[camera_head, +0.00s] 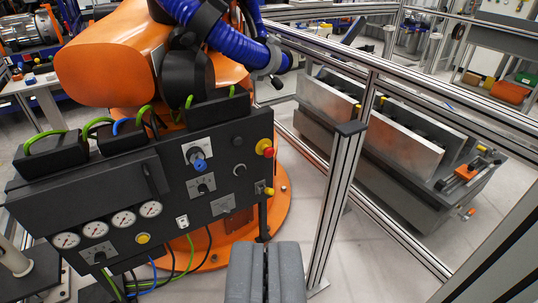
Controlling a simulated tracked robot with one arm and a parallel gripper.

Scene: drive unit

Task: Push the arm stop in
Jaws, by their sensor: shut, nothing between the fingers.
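A black control panel (225,160) stands in front of the orange robot arm. A red stop button on a yellow collar (264,147) sticks out at the panel's upper right edge; I take it to be the arm stop. I cannot tell from this view whether it is pressed in. My gripper (265,246) is at the bottom centre, its two grey fingers shut together and empty. It appears below the button in the picture and apart from it.
The panel also bears a blue knob (200,165), a yellow button (143,239) and several gauges (124,219). A metal fence post (340,190) stands close on the right. Cables hang below the panel. Grey floor (375,265) shows beyond the fence.

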